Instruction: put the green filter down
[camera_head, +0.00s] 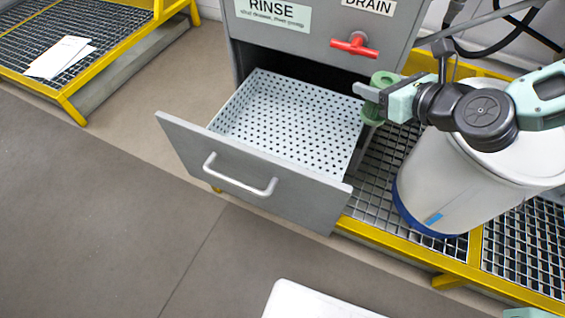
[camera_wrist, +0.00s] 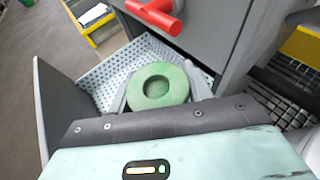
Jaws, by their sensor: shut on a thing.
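The green filter (camera_head: 378,97) is a ring-shaped piece held at the right edge of the open drawer in the head view. In the wrist view the green filter (camera_wrist: 158,86) shows its round face and dark central hole, with the drawer behind it. My gripper (camera_head: 372,94) is shut on it, with one finger on each side in the wrist view (camera_wrist: 158,92). The filter is raised near the drawer's right wall; its exact height above the drawer is hard to tell. The drawer (camera_head: 290,120) has a white perforated floor, appears empty and is pulled out.
The grey cabinet (camera_head: 310,38) labelled RINSE and DRAIN stands behind the drawer, with a red tap handle (camera_head: 354,45) above it. A white drum (camera_head: 440,185) with a blue base stands on the yellow-edged grating (camera_head: 360,200) at right. A white surface (camera_head: 320,302) is at bottom.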

